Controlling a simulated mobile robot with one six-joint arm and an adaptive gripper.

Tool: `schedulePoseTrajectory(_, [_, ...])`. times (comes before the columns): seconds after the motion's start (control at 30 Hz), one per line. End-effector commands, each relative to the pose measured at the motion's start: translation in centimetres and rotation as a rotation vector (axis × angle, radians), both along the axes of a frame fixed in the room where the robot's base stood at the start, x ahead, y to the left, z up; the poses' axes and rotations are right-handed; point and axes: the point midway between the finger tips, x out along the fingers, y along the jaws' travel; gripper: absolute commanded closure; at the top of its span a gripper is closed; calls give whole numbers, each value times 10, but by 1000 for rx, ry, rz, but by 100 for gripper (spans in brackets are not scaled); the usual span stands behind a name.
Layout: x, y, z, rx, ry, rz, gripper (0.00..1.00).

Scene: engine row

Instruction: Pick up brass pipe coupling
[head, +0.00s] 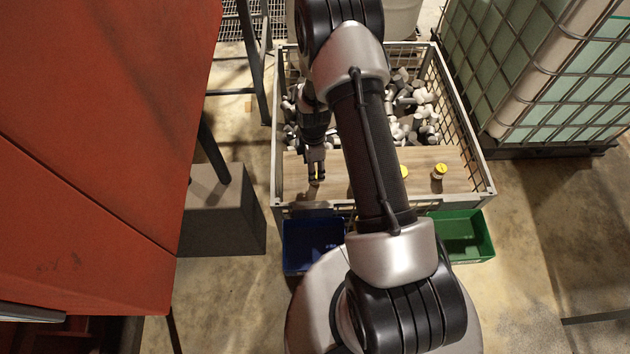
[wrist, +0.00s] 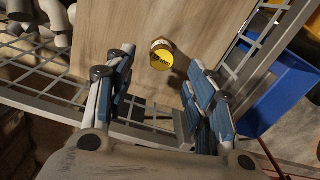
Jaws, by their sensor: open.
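A short brown, brass-like cylinder with a yellow labelled end (wrist: 162,55) stands on the wooden board in the wrist view. It lies just beyond and between the fingertips of my gripper (wrist: 158,75), with a finger to each side; I cannot tell that either touches it. My gripper is open and empty. In the head view my gripper (head: 316,182) is over the left part of the board, with a little yellow between its fingers. A similar yellow-topped piece (head: 439,172) stands on the board's right side. Other yellow bits beside my arm are partly hidden.
The wooden board (head: 455,158) covers the front of a wire-mesh crate (head: 464,140). White and grey pipe fittings (head: 408,128) fill the back. A blue bin (head: 300,256) and a green bin (head: 476,228) sit in front. A red panel (head: 90,120) stands at left.

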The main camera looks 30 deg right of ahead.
Motion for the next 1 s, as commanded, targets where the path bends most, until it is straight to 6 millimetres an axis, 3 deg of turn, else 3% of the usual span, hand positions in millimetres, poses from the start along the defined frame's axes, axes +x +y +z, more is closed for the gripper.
schedulePoseTrajectory(0.27, [-1, -1, -18, 0, 1, -1, 50])
schedulePoseTrajectory(0.6, [-3, -3, -63, 0, 2, 0, 50])
schedulePoseTrajectory(0.83, [-2, -3, -62, 0, 0, 0, 50])
schedulePoseTrajectory(1.0, [-2, -3, -62, 0, 0, 0, 62])
